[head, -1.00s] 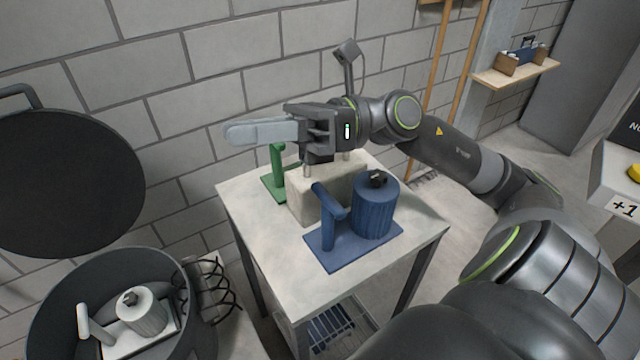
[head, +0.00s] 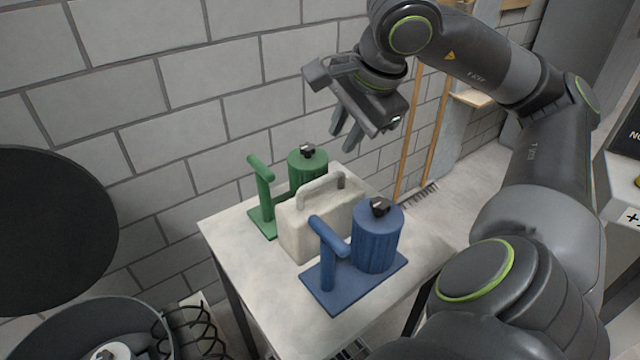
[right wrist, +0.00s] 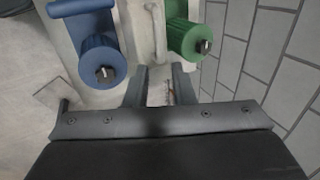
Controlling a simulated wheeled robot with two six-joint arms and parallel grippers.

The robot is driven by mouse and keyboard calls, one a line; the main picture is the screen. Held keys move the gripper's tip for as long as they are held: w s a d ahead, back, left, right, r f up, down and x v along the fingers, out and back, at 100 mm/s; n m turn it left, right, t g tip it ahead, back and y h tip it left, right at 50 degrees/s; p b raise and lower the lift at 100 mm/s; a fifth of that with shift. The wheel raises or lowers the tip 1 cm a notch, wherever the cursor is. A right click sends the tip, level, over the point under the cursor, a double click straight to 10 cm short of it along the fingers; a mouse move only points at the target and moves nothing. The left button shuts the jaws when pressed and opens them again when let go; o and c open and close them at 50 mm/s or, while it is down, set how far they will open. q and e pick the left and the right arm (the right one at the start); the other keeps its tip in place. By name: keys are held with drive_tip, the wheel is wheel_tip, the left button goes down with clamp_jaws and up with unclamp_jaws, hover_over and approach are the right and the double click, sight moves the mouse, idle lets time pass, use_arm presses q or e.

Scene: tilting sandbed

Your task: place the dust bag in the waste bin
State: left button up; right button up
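No object is plainly marked as the dust bag. On the small table (head: 240,265) stand a blue canister on a plate with a T-shaped handle (head: 377,240), a similar green canister (head: 308,168) behind, and a beige box with a loop handle (head: 300,232) between them. A dark round bin (head: 60,335) is at the lower left; a white canister (head: 112,352) shows inside, cut off by the frame. My right gripper (head: 346,138) is above the table's back side, open and empty, fingers pointing down. The right wrist view shows its parted fingers (right wrist: 160,82), apart from the blue (right wrist: 102,62) and green (right wrist: 187,38) canisters.
A large dark disc, perhaps the bin's lid (head: 50,230), stands raised at the left. A block wall (head: 190,130) runs close behind the table. A broom (head: 418,192) leans at the wall. Black coils (head: 180,330) lie beside the bin.

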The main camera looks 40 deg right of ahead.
approach(323, 179)
drive_tip(key=x, duration=0.5)
drive_tip(key=shift+w+f, duration=0.15)
drive_tip(key=shift+f, duration=0.05)
drive_tip(key=shift+p+x, duration=0.4)
drive_tip(key=shift+x, duration=2.2)
clamp_jaws()
